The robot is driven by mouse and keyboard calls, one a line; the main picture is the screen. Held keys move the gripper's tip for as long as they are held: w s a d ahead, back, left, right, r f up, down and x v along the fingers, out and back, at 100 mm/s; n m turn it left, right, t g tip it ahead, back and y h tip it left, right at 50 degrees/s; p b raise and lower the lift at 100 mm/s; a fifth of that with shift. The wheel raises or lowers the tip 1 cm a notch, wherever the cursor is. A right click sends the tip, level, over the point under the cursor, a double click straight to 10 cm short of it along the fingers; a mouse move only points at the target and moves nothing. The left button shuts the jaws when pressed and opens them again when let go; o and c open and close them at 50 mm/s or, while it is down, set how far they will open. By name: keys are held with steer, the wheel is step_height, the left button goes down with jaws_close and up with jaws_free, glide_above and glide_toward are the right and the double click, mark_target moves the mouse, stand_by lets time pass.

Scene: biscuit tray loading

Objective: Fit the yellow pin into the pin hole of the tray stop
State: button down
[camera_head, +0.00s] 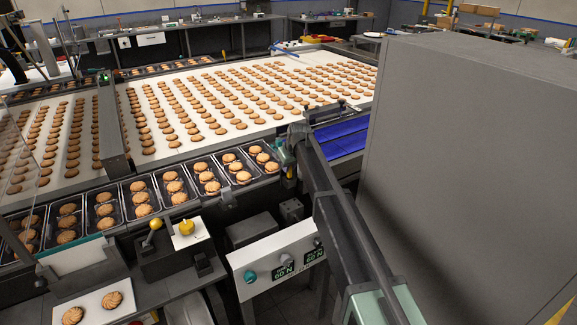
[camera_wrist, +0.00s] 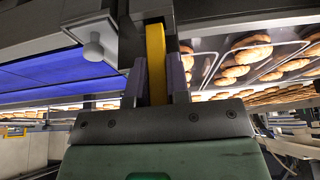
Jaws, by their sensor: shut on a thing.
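My gripper (camera_wrist: 158,75) is shut on the yellow pin (camera_wrist: 156,45) in the wrist view. The pin stands upright between the two purple-grey fingers. Its upper end meets or passes behind a grey metal bracket (camera_wrist: 148,12), which may be part of the tray stop; the pin hole is hidden, and I cannot tell whether the pin is in it. In the head view my arm reaches to the end of the tray row, where a small bit of yellow (camera_head: 290,173) shows beside a pale green part (camera_head: 281,153). The gripper's fingers are not clear there.
Black trays of biscuits (camera_head: 205,163) line the front of the white biscuit belt (camera_head: 225,75). A blue belt (camera_head: 343,130) lies just right of the arm's end. A white control panel (camera_head: 275,258) stands below. A large grey cabinet (camera_head: 480,150) fills the right side.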

steer(key=shift+f+b, duration=0.3)
steer(key=shift+f, duration=0.15)
steer(key=c, duration=1)
jaws_free()
steer(key=shift+r, duration=0.1)
steer(key=p+v, duration=1)
steer(key=shift+s+r, duration=0.1)
steer(key=shift+r, duration=0.25)
steer(key=s+d+m+g+h, duration=0.1)
steer(key=s+d+m, duration=0.1)
steer(key=s+d, duration=0.5)
steer(key=s+d+f+m+g+h, duration=0.1)
steer(key=s+d+m, duration=0.2)
steer(key=s+d, duration=0.5)
steer(key=s+d+m+g, duration=0.1)
steer(key=s+d, duration=0.7)
steer(key=s, duration=1.6)
steer(key=shift+s+d+f+m+g+h, duration=0.2)
steer(key=shift+s+d+m+g+h, duration=0.15)
steer(key=shift+m, duration=0.35)
